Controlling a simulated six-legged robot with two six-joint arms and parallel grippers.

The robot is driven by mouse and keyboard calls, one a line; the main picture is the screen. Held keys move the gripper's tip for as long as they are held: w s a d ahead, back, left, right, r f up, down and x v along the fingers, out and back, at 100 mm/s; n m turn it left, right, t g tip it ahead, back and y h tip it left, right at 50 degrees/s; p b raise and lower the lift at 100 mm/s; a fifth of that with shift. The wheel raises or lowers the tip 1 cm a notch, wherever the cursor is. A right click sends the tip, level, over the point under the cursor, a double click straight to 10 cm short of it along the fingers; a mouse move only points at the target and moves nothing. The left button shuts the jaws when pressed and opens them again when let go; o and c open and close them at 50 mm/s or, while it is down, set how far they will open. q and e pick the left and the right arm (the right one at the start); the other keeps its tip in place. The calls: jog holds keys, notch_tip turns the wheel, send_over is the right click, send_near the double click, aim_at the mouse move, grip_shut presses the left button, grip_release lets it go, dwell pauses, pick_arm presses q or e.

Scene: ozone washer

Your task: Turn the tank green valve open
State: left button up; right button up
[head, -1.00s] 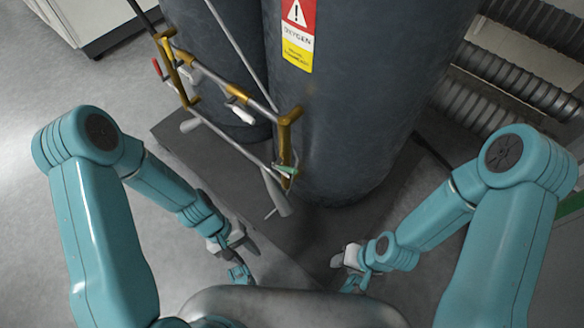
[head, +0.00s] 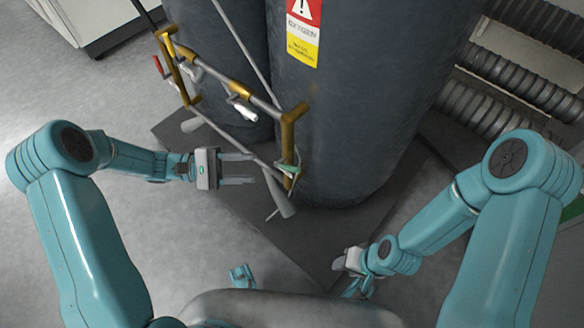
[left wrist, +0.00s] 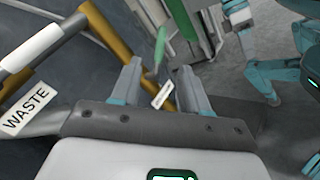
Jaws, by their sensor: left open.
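The green valve handle (head: 284,168) sits low on the brass pipe at the right end of the piping, in front of the dark tank (head: 375,100). In the left wrist view the green handle (left wrist: 160,45) shows upright just beyond and between my fingertips, with a small white tag below it. My left gripper (head: 252,168) is open and empty, its fingers pointing right toward the handle, a short gap away; it also shows in the left wrist view (left wrist: 158,75). My right gripper (head: 345,262) is low at the right, away from the valve; its fingers are too small to read.
A red handle (head: 157,64) and a white handle (head: 244,112) are on the same piping. A grey cone-shaped fitting (head: 280,197) hangs just below the green handle. A WASTE label (left wrist: 27,110) shows at the left wrist view's left. The floor at left is clear.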

aim_at(287, 169)
pick_arm(q)
jog(key=d, duration=0.3)
jog(key=d+b, duration=0.1)
jog(key=d, duration=0.3)
jog(key=w+d+b, duration=0.1)
jog(key=d, duration=0.3)
jog(key=shift+d, duration=0.25)
grip_shut()
